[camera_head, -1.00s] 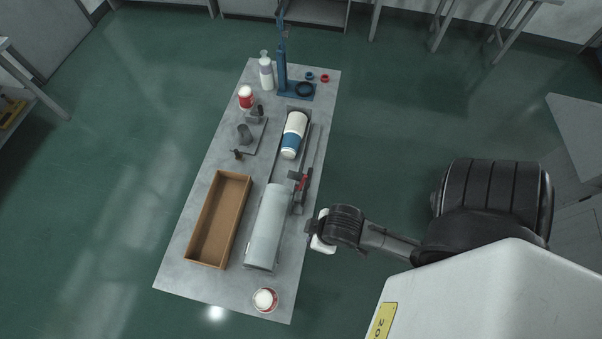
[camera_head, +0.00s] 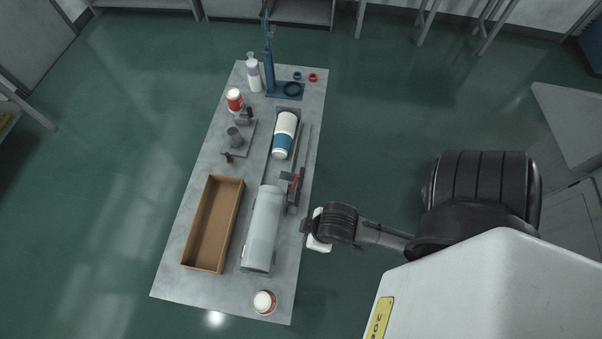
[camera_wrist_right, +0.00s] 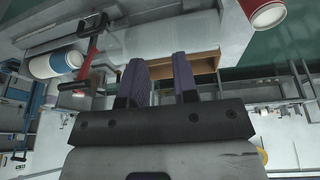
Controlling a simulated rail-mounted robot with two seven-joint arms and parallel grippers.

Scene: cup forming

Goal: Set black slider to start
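The black slider (camera_head: 292,197) is a dark block on the rail at the right side of the grey table, with a red handle (camera_head: 297,180) by it. It lies beside the pale grey cylinder housing (camera_head: 263,228). In the right wrist view the red handle (camera_wrist_right: 96,36) and a dark part (camera_wrist_right: 78,87) show at upper left. My right gripper (camera_head: 306,227) is just off the table's right edge, below and right of the slider and apart from it. Its two purple fingers (camera_wrist_right: 161,78) stand apart with nothing between them. My left gripper is not in view.
A white and blue cup roll (camera_head: 285,135) lies farther up the rail. A brown open tray (camera_head: 186,262) stands left of the housing, and a red and white cup (camera_head: 264,302) at the near end. A blue press stand (camera_head: 269,65) and white bottle (camera_head: 254,77) stand at the far end.

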